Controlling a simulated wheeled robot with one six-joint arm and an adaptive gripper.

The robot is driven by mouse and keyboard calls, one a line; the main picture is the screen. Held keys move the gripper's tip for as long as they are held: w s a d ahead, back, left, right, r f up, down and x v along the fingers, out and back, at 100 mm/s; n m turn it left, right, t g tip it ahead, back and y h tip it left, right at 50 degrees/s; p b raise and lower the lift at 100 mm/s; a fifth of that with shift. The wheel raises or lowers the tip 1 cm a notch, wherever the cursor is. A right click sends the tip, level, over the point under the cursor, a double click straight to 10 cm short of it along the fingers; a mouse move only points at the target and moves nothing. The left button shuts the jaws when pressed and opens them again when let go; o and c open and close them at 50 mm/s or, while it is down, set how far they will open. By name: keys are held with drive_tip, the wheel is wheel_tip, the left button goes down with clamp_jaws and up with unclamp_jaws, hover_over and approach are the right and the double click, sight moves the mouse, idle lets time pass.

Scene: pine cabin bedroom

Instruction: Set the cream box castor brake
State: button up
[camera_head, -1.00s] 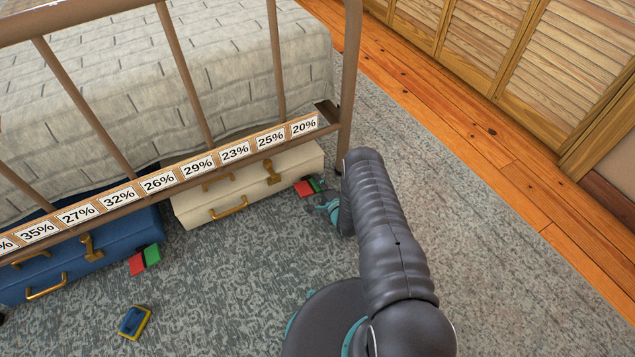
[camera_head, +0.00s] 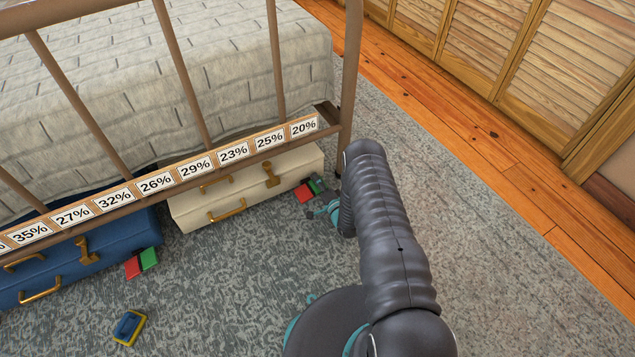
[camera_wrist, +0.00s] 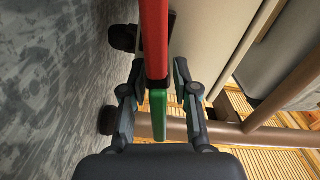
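The cream box (camera_head: 240,197) lies under the bed's footboard rail, with brass handles on it. A two-tone brake pedal sticks out at its right end: a red part (camera_head: 304,193) and a green part (camera_head: 317,186). My gripper (camera_head: 322,207) is low over the carpet right beside the pedal, partly hidden by my arm. In the wrist view, my gripper (camera_wrist: 159,72) is open, one finger on each side of the pedal. The red part (camera_wrist: 154,40) runs between the fingertips and the green part (camera_wrist: 158,115) lies between the fingers. I cannot tell whether either finger touches it.
A blue box (camera_head: 85,262) with its own red and green pedal (camera_head: 141,263) lies left of the cream box. A blue and yellow object (camera_head: 129,327) lies on the carpet. The rail with percentage labels (camera_head: 155,185) overhangs both boxes. A bed leg (camera_head: 347,100) stands close to my arm.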

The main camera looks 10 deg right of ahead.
drive_tip(key=shift+s, duration=0.15)
drive_tip(key=v, duration=1)
drive_tip(key=shift+s+d, duration=0.15)
drive_tip(key=shift+s, duration=0.1)
drive_tip(key=shift+s+d, duration=0.15)
drive_tip(key=shift+s, duration=0.45)
